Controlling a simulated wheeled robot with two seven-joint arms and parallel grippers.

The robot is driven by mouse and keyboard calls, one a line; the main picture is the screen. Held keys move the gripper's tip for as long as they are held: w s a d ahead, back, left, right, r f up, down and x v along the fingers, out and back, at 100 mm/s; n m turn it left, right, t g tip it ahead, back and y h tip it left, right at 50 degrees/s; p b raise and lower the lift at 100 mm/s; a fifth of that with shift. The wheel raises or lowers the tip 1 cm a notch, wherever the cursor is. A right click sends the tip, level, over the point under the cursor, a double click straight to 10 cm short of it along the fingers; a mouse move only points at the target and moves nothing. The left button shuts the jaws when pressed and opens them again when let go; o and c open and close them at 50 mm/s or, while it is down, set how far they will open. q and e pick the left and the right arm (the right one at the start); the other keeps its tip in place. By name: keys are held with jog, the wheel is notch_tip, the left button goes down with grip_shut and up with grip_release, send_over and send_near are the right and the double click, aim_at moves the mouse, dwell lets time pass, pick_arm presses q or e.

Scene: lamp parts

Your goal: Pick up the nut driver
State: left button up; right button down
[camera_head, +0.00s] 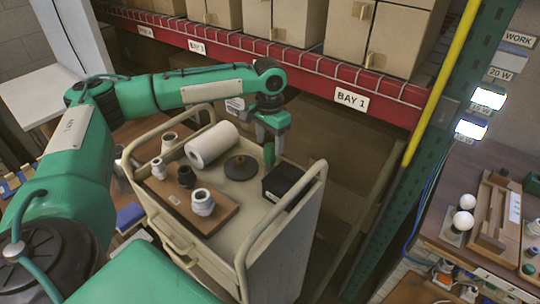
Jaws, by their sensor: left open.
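A small dark green upright piece (268,153) stands at the back right of the cart, and it looks like the handle of the nut driver. Its lower part is hard to make out. My left gripper (270,144) points down right at this green piece, with its fingers open. I cannot tell whether the fingers are around it or just behind it. My right gripper is not in view.
The beige cart (262,232) has raised rails. It carries a white roll (211,144), a grey disc (241,167), a black box (283,181) and a wooden board (222,212) with fittings. Red shelving (300,62) stands behind, and a green post (440,130) at right.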

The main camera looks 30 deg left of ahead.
aim_at(270, 145)
pick_arm(q)
jog(key=shift+w+f, duration=0.1)
jog(key=shift+f, duration=1.4)
jog(key=c, duration=1.1)
jog(key=shift+r, duration=0.1)
jog(key=shift+c, duration=0.2)
